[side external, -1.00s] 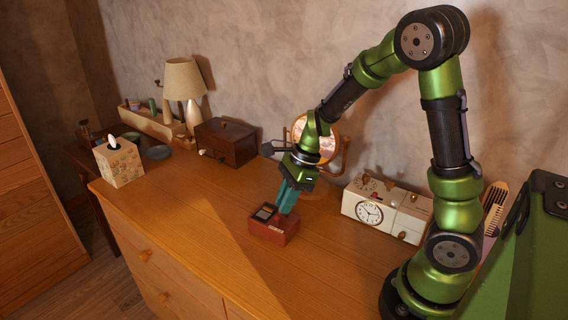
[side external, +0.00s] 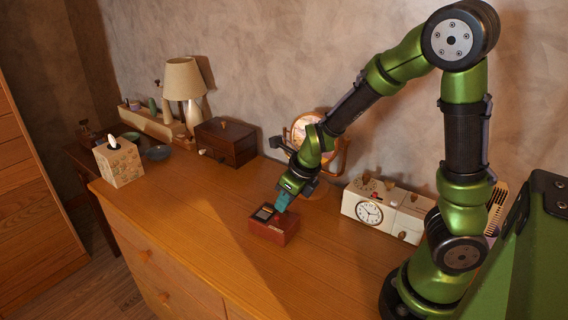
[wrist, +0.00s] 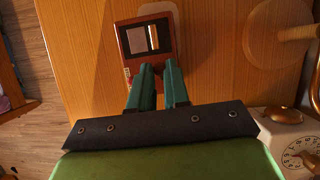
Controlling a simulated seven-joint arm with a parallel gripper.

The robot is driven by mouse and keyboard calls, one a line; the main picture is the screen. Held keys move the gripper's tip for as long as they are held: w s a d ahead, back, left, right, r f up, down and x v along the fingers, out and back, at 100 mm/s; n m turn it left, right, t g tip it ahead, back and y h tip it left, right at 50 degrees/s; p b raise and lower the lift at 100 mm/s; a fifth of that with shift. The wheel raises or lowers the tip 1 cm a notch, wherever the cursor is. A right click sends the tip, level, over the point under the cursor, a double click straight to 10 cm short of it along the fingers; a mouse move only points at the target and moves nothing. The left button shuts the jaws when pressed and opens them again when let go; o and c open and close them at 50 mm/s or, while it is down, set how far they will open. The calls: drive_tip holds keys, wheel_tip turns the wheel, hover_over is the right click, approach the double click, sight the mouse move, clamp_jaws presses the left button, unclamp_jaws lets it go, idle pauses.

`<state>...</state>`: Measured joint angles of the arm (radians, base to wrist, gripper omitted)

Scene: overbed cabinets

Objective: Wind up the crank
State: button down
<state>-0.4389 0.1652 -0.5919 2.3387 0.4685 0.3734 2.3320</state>
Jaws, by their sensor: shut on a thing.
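A small red box (side external: 274,227) with a dark-framed window on its top sits on the wooden dresser; it also shows in the wrist view (wrist: 148,42). My gripper (side external: 282,203) comes down at a slant to the box's back side. In the wrist view, its teal fingers (wrist: 160,68) reach the box's near edge with a narrow gap between them. They are shut on the crank at this edge. The crank itself is hidden by the fingers, so its angle cannot be told.
A cream box with a clock dial (side external: 370,213) stands to the right, and a round mirror (side external: 312,135) behind my gripper. A dark wooden box (side external: 226,142), a lamp (side external: 184,80) and a tissue box (side external: 119,162) stand to the left. The dresser top (side external: 190,195) left of the red box is clear.

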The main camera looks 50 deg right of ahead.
drive_tip(key=m+h, duration=0.2)
drive_tip(key=m, duration=0.3)
drive_tip(key=shift+m, duration=0.4)
drive_tip(key=shift+g, duration=0.3)
drive_tip(key=c, duration=1.1)
unclamp_jaws()
